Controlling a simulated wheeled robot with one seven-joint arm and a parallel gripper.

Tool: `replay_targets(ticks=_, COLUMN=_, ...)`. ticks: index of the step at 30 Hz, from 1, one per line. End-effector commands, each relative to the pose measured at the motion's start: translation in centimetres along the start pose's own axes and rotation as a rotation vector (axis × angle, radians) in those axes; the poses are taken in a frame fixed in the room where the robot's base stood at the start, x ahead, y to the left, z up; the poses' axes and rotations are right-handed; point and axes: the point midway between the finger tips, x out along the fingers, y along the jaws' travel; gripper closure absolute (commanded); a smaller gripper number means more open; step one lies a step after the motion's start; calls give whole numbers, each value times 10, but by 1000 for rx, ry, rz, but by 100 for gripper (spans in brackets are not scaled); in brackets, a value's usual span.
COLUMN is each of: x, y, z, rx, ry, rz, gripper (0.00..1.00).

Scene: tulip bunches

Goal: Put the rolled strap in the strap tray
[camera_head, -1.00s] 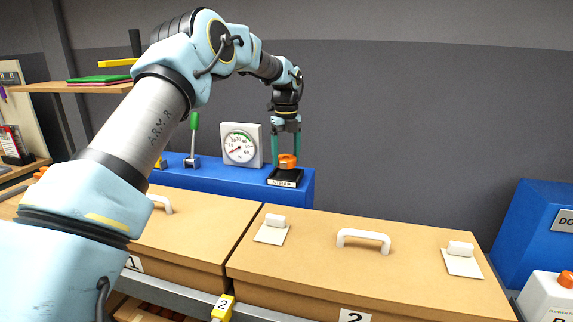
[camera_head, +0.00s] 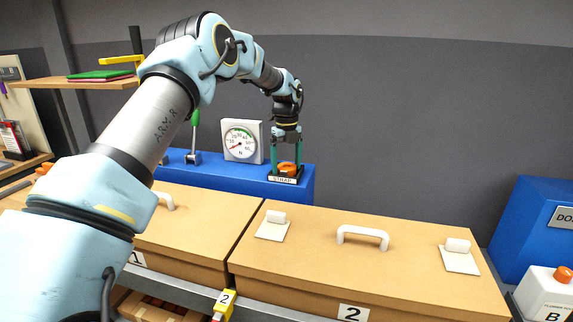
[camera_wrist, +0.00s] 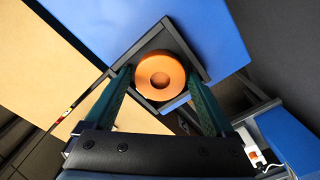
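The rolled strap (camera_head: 287,169) is an orange roll with a hole in its middle. It sits within the dark strap tray (camera_head: 284,180), labelled STRAP, on the blue bench. In the wrist view the roll (camera_wrist: 170,58) lies inside the square rim of the tray (camera_wrist: 196,52). My gripper (camera_head: 286,164) points down over the tray, with one green finger on each side of the roll. The fingers look slightly apart from the roll, so the gripper appears open around it. The contact between roll and tray floor is hidden.
A gauge (camera_head: 241,142) and a green-handled lever (camera_head: 194,138) stand left of the tray on the blue bench (camera_head: 225,176). Two lidded tan boxes with white handles (camera_head: 362,237) fill the foreground. A white bottle (camera_head: 545,295) stands at the right.

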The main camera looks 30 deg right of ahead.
Motion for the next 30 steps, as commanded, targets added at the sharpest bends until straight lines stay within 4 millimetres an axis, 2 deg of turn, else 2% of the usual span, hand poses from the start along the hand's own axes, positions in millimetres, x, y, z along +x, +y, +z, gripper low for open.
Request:
replay_targets(ticks=5, x=-5, y=0, z=0, rx=0, ry=-2, rz=-2, gripper=11)
replay_targets(ticks=8, x=-16, y=-1, z=1, rx=-1, ry=-4, rz=-4, gripper=11)
replay_targets(ticks=21, x=-102, y=-1, z=1, rx=-1, ry=-3, rz=-4, gripper=11)
replay_targets(ticks=25, x=-116, y=0, z=0, rx=0, ry=-1, rz=-1, gripper=11)
replay_targets(ticks=30, x=-123, y=0, z=0, rx=0, ry=0, rz=0, gripper=11)
